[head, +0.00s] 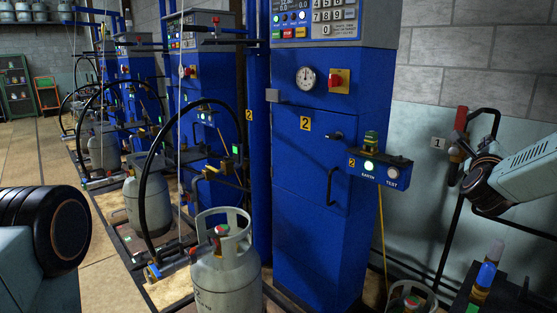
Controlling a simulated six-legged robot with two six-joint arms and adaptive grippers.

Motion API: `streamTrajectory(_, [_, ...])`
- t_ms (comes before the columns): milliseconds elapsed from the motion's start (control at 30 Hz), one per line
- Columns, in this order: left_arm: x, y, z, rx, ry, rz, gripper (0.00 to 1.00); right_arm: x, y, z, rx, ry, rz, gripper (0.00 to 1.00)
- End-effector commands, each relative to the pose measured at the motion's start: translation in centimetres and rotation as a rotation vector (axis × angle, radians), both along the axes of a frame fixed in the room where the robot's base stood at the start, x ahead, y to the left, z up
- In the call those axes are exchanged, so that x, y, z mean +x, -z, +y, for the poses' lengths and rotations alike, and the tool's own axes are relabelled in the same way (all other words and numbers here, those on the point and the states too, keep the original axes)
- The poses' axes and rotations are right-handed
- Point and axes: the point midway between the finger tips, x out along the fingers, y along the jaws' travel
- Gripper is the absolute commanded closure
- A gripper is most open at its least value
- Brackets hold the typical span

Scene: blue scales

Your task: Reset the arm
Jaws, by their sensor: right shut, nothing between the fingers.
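My right arm (522,167) comes in from the right edge, a pale link with an orange-ringed dark joint at its end. My right gripper (480,162) is small and dark at that end, partly hidden by the joint. It is shut and empty, in front of the pale wall panel. It overlaps the red-handled filling fitting (461,120) in the picture; I cannot tell whether they touch. My left arm (45,228) shows only as a dark ribbed joint and pale link at the lower left. Its gripper is out of frame.
A blue scale cabinet (320,190) marked 2 stands in the middle, with a control box (380,167) on its right side. A grey gas cylinder (226,270) stands before it. More blue scales and hoses recede left. The tiled floor (40,160) at left is clear.

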Motion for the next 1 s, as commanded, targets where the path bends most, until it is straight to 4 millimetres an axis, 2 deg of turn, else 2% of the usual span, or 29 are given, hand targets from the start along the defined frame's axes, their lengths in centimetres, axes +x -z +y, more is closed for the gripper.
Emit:
streamTrajectory(33, [-0.4,1.0,-0.2,-0.006,0.014,0.011,0.0,-0.1,0.7,-0.1,0.021,0.0,-0.026,1.0])
streamTrajectory(400, [-0.4,4.0,-0.2,-0.006,0.014,0.011,0.0,-0.7,3.1,-0.6,0.202,-0.001,-0.253,1.0])
streamTrajectory(1000, [-0.4,7.1,-0.2,-0.007,0.014,0.011,0.0,-0.6,6.8,-0.5,0.483,-0.001,-0.605,1.0])
